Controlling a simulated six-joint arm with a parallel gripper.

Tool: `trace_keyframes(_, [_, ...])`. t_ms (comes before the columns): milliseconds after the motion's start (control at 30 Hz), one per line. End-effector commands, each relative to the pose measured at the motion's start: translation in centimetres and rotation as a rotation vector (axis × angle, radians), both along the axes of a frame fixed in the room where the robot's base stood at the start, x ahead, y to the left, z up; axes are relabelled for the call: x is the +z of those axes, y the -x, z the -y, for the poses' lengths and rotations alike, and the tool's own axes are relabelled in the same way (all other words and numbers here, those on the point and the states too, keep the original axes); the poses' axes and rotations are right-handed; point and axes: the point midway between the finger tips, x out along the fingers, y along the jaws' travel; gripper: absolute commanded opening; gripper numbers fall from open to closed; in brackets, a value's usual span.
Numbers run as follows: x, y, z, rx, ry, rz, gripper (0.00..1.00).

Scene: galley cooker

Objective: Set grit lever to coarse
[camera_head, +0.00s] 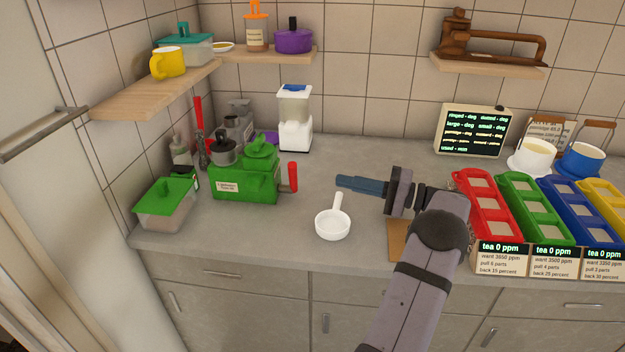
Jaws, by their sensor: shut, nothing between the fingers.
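A green machine (235,187) stands on the counter left of centre, with a small label on its front that I cannot read. A red lever (292,177) stands upright at its right side. I cannot tell from its look whether this is the grit lever, and no coarse mark is legible. My gripper (341,182) is shut and empty, pointing left toward the red lever. It is a clear gap to the right of the lever and touches nothing.
A white scoop (333,224) lies below my gripper. Coloured racks (486,215) fill the right. Counter between machine and gripper is bare.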

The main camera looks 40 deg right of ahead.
Motion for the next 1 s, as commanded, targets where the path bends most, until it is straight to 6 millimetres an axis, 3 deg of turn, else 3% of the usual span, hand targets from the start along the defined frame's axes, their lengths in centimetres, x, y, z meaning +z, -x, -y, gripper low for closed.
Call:
trace_keyframes(367, [0.3, -0.7, -0.2, -0.005, 0.000, 0.017, 0.00])
trace_keyframes(1000, [0.6, -7.5, -4.9, -0.006, 0.000, 0.015, 0.00])
